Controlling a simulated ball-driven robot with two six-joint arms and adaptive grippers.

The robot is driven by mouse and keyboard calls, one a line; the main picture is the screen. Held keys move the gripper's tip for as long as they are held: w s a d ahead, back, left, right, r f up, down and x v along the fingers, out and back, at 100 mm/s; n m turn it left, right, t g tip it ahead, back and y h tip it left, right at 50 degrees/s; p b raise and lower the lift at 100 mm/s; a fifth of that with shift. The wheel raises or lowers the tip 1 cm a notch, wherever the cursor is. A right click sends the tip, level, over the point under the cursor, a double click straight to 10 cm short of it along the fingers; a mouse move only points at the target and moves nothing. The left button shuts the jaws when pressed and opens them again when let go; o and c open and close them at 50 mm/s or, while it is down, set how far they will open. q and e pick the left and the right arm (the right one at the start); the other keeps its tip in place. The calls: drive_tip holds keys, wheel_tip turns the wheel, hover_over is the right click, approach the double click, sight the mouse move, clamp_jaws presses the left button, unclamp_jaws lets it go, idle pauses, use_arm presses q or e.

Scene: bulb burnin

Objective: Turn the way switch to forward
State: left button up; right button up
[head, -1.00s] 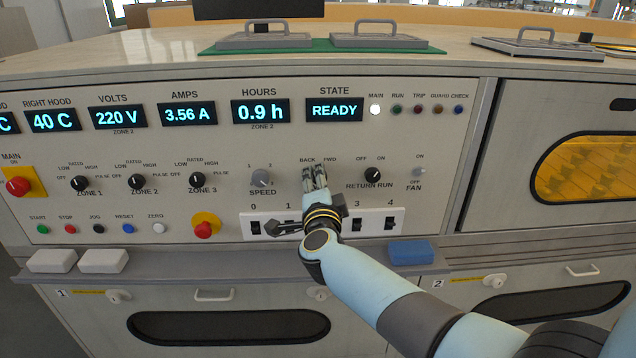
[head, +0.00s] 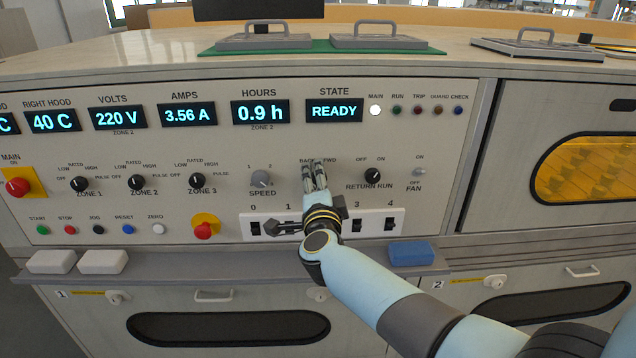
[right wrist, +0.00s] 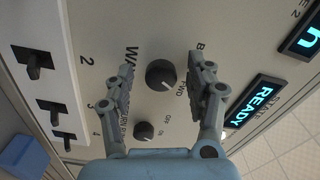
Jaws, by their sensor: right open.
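The way switch is a round black knob (right wrist: 161,74) on the grey panel, seen in the right wrist view between the two fingers of my right gripper. The gripper (right wrist: 160,85) is open, with one finger on each side of the knob and visible gaps between. The FWD and BACK lettering is partly covered by a finger. I cannot tell clearly which way the knob points. In the head view my right gripper (head: 315,178) is in front of the switch and hides it. My left gripper is not in view.
The RETURN RUN knob (head: 372,175) is just right of my gripper, the SPEED knob (head: 260,179) to its left. Numbered rocker switches (head: 357,225) lie below. A blue block (head: 411,252) and white blocks (head: 103,261) rest on the ledge. The STATE display (head: 334,111) reads READY.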

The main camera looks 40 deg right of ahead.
drive_tip(key=v, duration=1.2)
